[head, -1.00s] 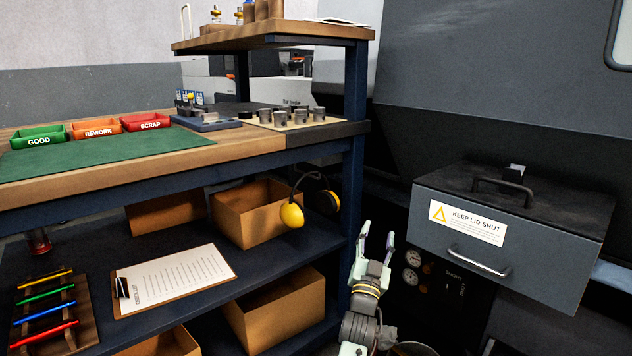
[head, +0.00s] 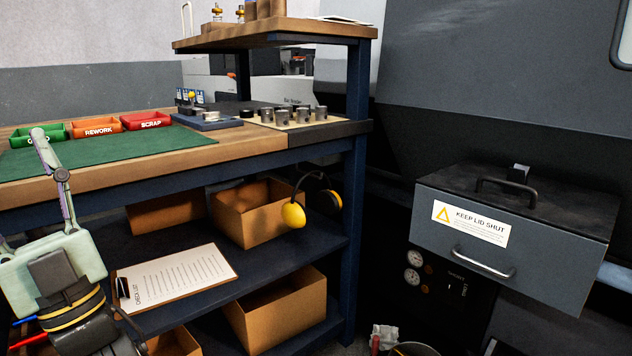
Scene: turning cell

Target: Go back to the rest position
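My gripper (head: 40,137) is at the lower left of the head view, in front of the workbench and pointing up and away from me. I see its fingers edge-on, one behind the other, so the gap between them is hidden. No held object shows at the fingertips. The fingertips overlap the green GOOD bin (head: 22,135) and the green mat (head: 130,148) in the picture. I cannot tell how far they are from them.
Orange REWORK (head: 97,121) and red SCRAP (head: 147,115) bins stand behind the mat. Metal parts stand on a tray (head: 278,126) at the right. The lower shelf holds a clipboard (head: 180,275). A KEEP LID SHUT box (head: 565,245) stands at right. Space between appears open.

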